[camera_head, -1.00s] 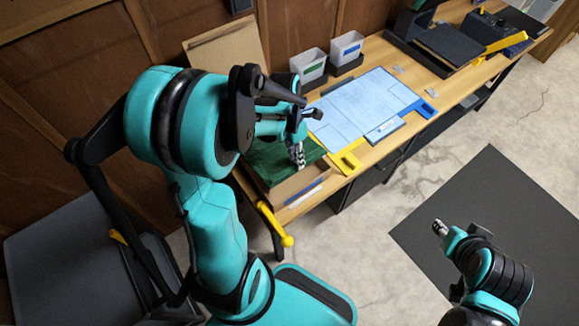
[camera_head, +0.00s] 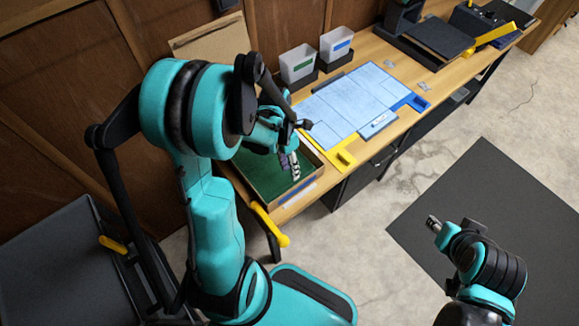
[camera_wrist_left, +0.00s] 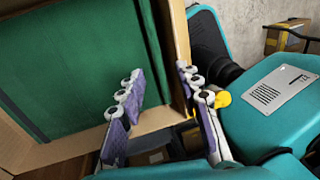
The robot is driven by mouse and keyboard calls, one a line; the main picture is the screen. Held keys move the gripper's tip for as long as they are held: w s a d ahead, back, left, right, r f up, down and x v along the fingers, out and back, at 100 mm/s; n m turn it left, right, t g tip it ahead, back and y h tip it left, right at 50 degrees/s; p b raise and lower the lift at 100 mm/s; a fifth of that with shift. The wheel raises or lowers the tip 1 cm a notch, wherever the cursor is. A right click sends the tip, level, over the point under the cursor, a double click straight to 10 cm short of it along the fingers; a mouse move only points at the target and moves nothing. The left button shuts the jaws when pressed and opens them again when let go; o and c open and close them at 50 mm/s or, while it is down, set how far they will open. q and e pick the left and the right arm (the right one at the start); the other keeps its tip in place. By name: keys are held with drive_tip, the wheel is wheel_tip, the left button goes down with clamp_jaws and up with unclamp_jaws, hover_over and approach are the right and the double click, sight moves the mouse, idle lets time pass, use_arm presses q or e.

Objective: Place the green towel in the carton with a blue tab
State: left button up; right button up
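The green towel (camera_head: 262,178) lies spread flat inside an open cardboard carton at the near left end of the workbench. The carton (camera_head: 310,154) has a blue strip on its front side, which I take for the blue tab. My left gripper (camera_head: 290,164) is over the carton, partly hiding the towel.
White bins with a green label (camera_head: 298,64) and a blue label (camera_head: 337,44) stand behind a blue sheet (camera_head: 355,95). A yellow handle (camera_head: 270,224) sticks out at the bench's near end. A dark mat (camera_head: 480,220) lies on the floor at right.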

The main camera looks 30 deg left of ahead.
use_arm(q)
drive_tip(key=shift+r, duration=0.1)
drive_tip(key=p+v, duration=0.4)
drive_tip(key=v, duration=0.8)
drive_tip(key=s+d+r+m+t+y, duration=0.1)
drive_tip(key=s+d+r+m+t, duration=0.2)
drive_tip(key=m, duration=1.2)
drive_tip(key=s+d+r+m+t+y, duration=0.1)
drive_tip(key=s+d+r+m+t, duration=0.2)
drive_tip(key=m, duration=1.3)
drive_tip(key=d+r+t, duration=0.1)
drive_tip(key=d+t, duration=0.1)
drive_tip(key=d, duration=0.1)
drive_tip(key=shift+r+m+y, duration=0.3)
drive_tip(key=shift+r, duration=0.1)
drive_tip(key=shift+s+d, duration=0.1)
